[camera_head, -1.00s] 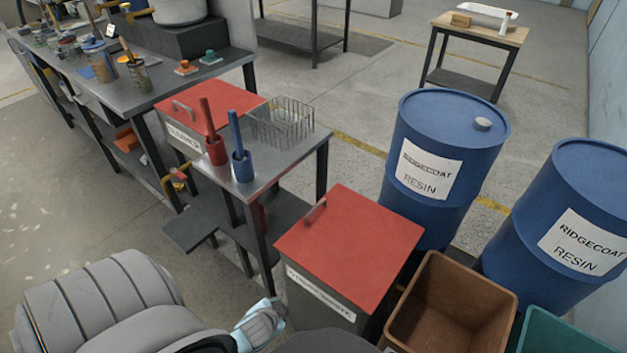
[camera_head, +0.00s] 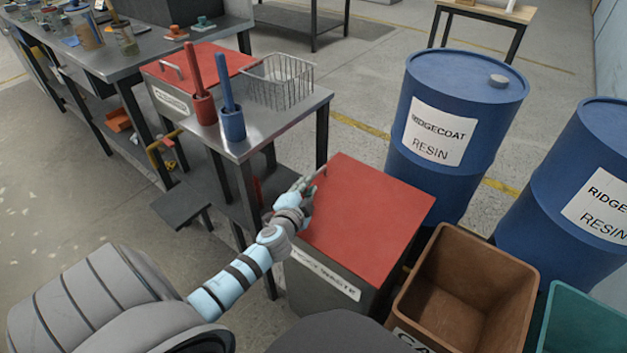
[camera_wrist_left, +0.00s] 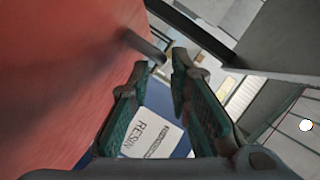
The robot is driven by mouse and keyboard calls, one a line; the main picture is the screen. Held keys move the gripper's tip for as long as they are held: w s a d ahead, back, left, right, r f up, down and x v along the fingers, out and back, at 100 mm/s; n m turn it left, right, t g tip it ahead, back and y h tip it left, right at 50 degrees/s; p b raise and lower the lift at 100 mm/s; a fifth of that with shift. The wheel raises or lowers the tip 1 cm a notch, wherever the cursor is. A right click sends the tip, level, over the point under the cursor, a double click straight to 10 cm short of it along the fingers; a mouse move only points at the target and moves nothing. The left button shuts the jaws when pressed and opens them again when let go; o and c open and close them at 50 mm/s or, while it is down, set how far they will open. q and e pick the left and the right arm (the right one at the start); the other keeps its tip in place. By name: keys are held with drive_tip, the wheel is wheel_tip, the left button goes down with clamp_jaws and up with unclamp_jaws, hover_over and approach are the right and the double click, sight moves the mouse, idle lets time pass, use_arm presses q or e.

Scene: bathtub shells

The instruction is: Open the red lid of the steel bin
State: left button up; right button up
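The steel bin (camera_head: 331,285) stands on the floor, with a label ending in what looks like "WASTE". Its flat red lid (camera_head: 375,215) is closed. A small bar handle (camera_head: 319,173) sits at the lid's left edge. My left gripper (camera_head: 305,184) is at that edge, close beside the handle, and hides part of it. In the left wrist view the two green-padded fingers (camera_wrist_left: 158,78) are apart. The grey handle (camera_wrist_left: 143,46) shows near their tips, with the red lid (camera_wrist_left: 65,75) filling the left side. I cannot tell whether they touch the handle. My right gripper is out of view.
A steel table (camera_head: 290,122) with red and blue cups, a wire basket (camera_head: 283,82) and another red-lidded box (camera_head: 197,66) stands behind the gripper. Blue drums (camera_head: 455,105) stand behind right. An open brown bin (camera_head: 468,255) is close to the right.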

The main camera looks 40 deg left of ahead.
use_arm(q)
drive_tip(key=b+x, duration=0.1)
drive_tip(key=x, duration=0.4)
clamp_jaws()
